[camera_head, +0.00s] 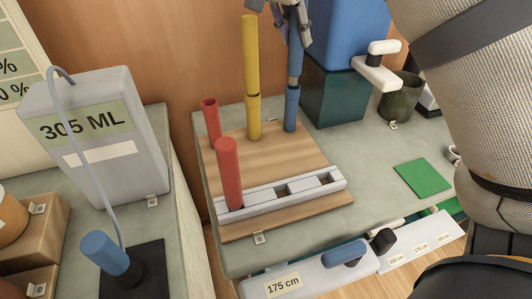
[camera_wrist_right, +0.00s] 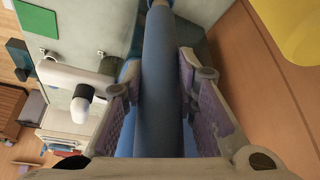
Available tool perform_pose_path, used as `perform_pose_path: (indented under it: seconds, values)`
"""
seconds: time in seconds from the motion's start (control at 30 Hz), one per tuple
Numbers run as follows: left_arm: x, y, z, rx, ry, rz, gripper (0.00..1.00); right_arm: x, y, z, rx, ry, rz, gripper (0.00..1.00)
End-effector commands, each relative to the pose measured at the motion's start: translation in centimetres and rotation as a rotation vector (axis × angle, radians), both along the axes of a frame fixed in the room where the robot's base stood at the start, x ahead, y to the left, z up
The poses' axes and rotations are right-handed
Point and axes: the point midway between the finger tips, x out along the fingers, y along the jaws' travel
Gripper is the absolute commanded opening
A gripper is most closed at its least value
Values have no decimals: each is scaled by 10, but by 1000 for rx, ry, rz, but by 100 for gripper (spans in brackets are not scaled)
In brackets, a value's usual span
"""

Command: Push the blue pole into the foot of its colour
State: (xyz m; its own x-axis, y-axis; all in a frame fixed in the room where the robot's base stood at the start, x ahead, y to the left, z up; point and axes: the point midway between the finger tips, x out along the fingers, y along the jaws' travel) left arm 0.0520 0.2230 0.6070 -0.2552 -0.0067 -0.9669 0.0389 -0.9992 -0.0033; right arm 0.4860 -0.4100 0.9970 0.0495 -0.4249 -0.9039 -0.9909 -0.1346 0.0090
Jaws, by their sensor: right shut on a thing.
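The blue pole (camera_head: 295,62) is upright over the blue foot (camera_head: 291,110) at the back right of the wooden board (camera_head: 270,160). Its lower end meets the foot's top in the head view; how deep it sits I cannot tell. My right gripper (camera_head: 297,24) is shut on the pole's upper part. In the right wrist view the blue pole (camera_wrist_right: 160,85) runs between the two purple-padded fingers of this gripper (camera_wrist_right: 160,72). The yellow pole (camera_head: 250,55) stands in the yellow foot (camera_head: 254,118). My left gripper is not in view.
The red foot (camera_head: 211,120) is empty. The red pole (camera_head: 229,172) stands in the grey slotted rack (camera_head: 280,195) at the board's front. A blue container with a white spout (camera_head: 376,72) on a teal box (camera_head: 335,95) stands close right of the blue foot. A dark mug (camera_head: 399,97) is farther right.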

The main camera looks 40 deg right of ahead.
Motion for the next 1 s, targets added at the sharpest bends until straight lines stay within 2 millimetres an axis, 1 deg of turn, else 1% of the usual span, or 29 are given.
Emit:
perform_pose_path:
  seconds: [1.0]
  values:
    - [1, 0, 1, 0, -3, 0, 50, 0, 0, -12, 0, -1, 0, 0]
